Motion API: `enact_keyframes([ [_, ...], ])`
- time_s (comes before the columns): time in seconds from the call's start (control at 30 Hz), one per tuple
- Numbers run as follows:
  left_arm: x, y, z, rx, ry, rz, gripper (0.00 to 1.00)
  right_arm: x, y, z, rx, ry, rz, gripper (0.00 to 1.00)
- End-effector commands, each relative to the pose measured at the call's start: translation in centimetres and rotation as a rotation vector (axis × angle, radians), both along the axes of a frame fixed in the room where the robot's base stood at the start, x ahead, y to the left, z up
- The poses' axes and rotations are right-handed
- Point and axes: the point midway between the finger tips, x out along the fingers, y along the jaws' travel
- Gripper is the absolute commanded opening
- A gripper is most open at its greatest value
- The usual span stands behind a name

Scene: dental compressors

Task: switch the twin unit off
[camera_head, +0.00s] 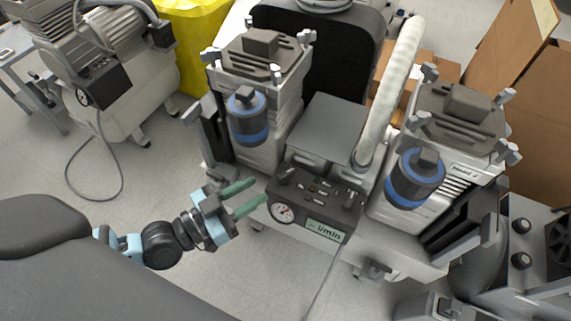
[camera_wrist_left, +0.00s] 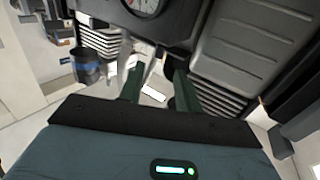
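The twin unit has two motor heads, one left (camera_head: 262,60) and one right (camera_head: 460,120), each with a blue-banded filter canister. Between them sits a dark control panel (camera_head: 335,208) with a round gauge (camera_head: 282,212), an "l/min" label and several small switches and knobs. Switch positions are too small to tell. My left gripper (camera_head: 257,191) has its green fingers apart and empty, just left of the panel near the gauge. In the left wrist view the fingers (camera_wrist_left: 158,72) are also apart, with the gauge (camera_wrist_left: 146,3) above them. My right gripper is not in view.
Another compressor (camera_head: 110,70) stands at the upper left beside a yellow bin (camera_head: 193,40). Cardboard boxes (camera_head: 530,110) stand at the upper right, and a grey machine (camera_head: 520,250) at the lower right. A pale hose (camera_head: 392,90) rises behind the panel. Floor left of the unit is clear except for a cable.

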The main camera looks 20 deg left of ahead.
Motion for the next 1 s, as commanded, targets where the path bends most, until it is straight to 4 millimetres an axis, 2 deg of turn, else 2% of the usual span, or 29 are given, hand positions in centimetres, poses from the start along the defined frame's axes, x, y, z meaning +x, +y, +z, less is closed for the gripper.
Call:
enact_keyframes([
  [0.17, 0.4, -0.2, 0.0, -0.001, -0.001, 0.0, 0.34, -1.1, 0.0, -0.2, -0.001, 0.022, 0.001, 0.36],
  [0.4, 3.2, -1.9, 0.0, -0.002, -0.002, 0.002, 0.34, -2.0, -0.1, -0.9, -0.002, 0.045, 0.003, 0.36],
  [0.7, 6.2, -3.8, 0.0, -0.001, -0.001, 0.001, 0.34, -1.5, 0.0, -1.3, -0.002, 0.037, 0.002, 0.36],
  [1.0, 6.7, -4.1, 0.0, 0.001, 0.0, 0.0, 0.34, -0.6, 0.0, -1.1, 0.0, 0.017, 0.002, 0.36],
])
